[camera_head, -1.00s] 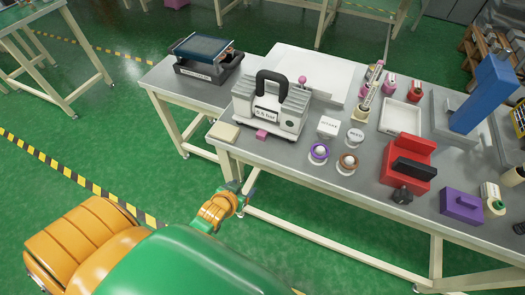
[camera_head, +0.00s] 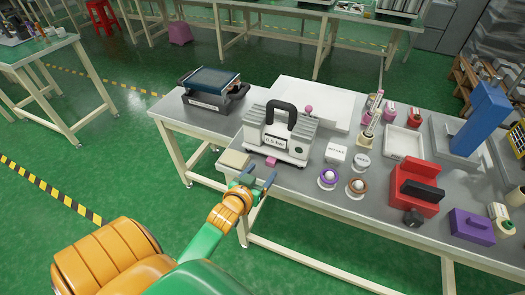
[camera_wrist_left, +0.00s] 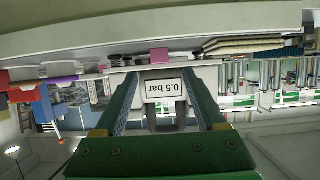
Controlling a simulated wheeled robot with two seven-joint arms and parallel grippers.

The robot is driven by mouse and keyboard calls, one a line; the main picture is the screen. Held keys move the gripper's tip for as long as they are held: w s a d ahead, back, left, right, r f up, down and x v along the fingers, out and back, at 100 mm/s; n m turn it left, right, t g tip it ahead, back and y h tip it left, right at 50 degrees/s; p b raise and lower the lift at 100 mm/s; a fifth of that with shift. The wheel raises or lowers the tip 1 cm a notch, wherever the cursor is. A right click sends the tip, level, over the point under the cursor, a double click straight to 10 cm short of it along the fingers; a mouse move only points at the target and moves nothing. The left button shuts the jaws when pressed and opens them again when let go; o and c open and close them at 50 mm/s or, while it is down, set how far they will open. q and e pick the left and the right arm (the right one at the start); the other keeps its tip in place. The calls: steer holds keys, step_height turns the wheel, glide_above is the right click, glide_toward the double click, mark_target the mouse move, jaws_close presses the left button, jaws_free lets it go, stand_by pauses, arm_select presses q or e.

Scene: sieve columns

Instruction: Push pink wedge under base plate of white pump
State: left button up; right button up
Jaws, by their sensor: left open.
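The white pump (camera_head: 281,138) with a black handle and a "0.5 bar" label stands on the table near its front left edge. The small pink wedge (camera_head: 271,161) lies on the table at the front of the pump's base plate. How far it sits under the plate I cannot tell. My left gripper (camera_head: 260,179) is open and empty at the table's front edge, just before the wedge. The left wrist view is upside down; the wedge (camera_wrist_left: 159,55) and the pump's label (camera_wrist_left: 163,88) show between the open fingers (camera_wrist_left: 161,76). My right gripper is not in view.
A beige block (camera_head: 235,159) lies left of the wedge. Purple-ringed (camera_head: 327,178) and brown-ringed (camera_head: 357,187) round pieces and two white blocks (camera_head: 336,153) stand to the right. A black tray with a blue top (camera_head: 210,85) stands behind left. The table's front edge (camera_head: 300,194) is close to my gripper.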

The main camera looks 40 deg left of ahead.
mark_target(270, 163)
arm_select(q)
steer(key=b+x, duration=0.1)
steer(key=x, duration=0.5)
steer(key=shift+w+a+f, duration=0.1)
steer(key=shift+w+f, duration=0.1)
steer(key=shift+w, duration=0.15)
jaws_close()
jaws_free()
steer(key=shift+p+v, duration=0.6)
steer(key=shift+v, duration=3)
